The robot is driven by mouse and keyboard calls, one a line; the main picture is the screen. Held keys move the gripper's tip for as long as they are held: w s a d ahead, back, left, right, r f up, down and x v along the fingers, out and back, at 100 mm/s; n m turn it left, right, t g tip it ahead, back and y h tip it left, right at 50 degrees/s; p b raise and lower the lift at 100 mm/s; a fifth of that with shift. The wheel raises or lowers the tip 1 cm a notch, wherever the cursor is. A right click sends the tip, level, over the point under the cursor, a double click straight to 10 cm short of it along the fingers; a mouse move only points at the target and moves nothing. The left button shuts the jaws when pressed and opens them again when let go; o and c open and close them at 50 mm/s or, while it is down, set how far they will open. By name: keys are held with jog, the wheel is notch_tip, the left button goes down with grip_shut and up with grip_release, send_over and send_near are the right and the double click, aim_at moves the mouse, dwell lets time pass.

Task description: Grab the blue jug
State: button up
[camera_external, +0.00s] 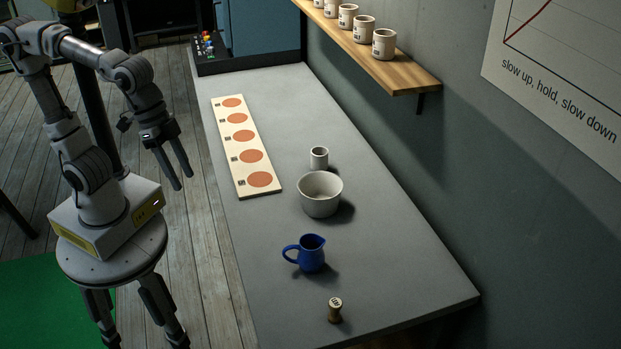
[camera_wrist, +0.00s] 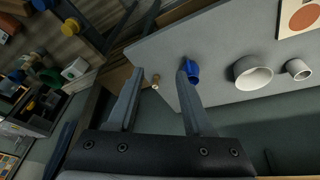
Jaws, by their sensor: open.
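The blue jug (camera_external: 311,254) stands upright on the grey table, its handle to the left and its spout to the right in the external view. In the wrist view the jug (camera_wrist: 193,72) shows just beyond the right finger, which hides part of it. My gripper (camera_external: 183,187) is open and empty, pointing down beside the table's left edge, well apart from the jug. In the wrist view the open fingers (camera_wrist: 158,78) have nothing between them that they touch.
A white bowl (camera_external: 320,205) and a small white cup (camera_external: 319,157) stand behind the jug. A small wooden stamp-like piece (camera_external: 335,309) stands in front of it. A board with orange discs (camera_external: 258,163) lies at the table's left edge. A shelf (camera_external: 411,81) with several cups hangs on the wall.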

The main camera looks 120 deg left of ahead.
jog(key=w+a+f+n+g, duration=0.1)
jog(key=w+a+f, duration=0.15)
jog(key=w, duration=0.35)
jog(key=w+a+f+n+g, duration=0.1)
jog(key=w+a+f+n, duration=0.1)
jog(key=w+a, duration=0.25)
jog(key=n+g+b, duration=0.1)
jog(key=n+g, duration=0.1)
send_over(288, 249)
notch_tip(288, 249, down, 9)
jog(key=f+b, duration=0.1)
jog(key=f, duration=1.6)
jog(key=shift+s+a+f+b, duration=0.15)
jog(key=shift+a+b, duration=0.05)
jog(key=shift+b, duration=0.15)
grip_shut()
